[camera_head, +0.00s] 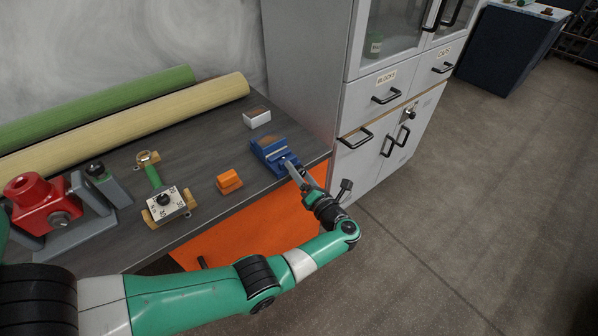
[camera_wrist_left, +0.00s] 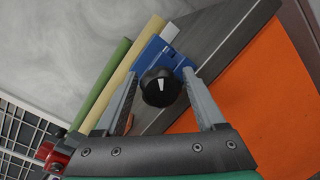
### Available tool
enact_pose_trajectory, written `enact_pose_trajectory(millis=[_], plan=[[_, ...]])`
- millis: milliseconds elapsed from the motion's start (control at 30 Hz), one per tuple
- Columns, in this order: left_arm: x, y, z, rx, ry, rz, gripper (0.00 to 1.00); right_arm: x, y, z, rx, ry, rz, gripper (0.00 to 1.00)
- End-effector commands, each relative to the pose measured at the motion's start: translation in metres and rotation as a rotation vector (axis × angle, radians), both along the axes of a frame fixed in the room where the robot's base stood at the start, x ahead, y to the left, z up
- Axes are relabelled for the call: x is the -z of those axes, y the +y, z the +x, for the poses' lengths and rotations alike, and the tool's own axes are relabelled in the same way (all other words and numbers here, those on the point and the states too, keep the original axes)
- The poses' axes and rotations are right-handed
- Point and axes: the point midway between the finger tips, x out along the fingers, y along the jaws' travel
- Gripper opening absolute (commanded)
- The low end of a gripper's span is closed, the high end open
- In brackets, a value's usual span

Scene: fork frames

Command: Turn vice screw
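The blue vice (camera_head: 266,150) sits at the right front edge of the dark workbench, close to the grey cabinet. My left gripper (camera_head: 291,165) is at the vice's front side, with its fingers pointing at it. In the left wrist view, the vice (camera_wrist_left: 152,52) lies beyond the fingers. A round black knob with a white mark (camera_wrist_left: 161,87), apparently the vice screw's end, shows between the two fingers. The fingers are spread, and a gap shows on each side of the knob. In the head view the knob is hidden by my gripper. My right gripper is in neither view.
An orange block (camera_head: 229,181), a white box (camera_head: 257,117) and a green-handled device with a dial (camera_head: 163,205) stand on the bench. A red machine (camera_head: 45,205) is at left. Long green (camera_head: 100,107) and cream (camera_head: 130,125) rolls lie along the wall.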

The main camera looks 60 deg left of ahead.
Motion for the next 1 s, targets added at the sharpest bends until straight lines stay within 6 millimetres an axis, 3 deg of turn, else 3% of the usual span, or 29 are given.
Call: enact_pose_trajectory(millis=[33, 367, 667, 1000], plan=[[-0.0001, -0.0001, 0.0001, 0.0, 0.0, 0.0, 0.61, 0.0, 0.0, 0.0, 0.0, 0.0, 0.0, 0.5], [-0.0002, -0.0003, 0.0, -0.001, 0.0, 0.001, 0.02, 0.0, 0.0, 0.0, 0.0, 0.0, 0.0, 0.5], [-0.0009, -0.0003, 0.0001, -0.001, 0.031, -0.005, 0.02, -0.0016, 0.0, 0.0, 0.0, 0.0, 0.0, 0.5], [-0.001, -0.0002, 0.0005, -0.002, 0.223, -0.049, 0.02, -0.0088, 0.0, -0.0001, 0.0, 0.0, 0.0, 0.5]])
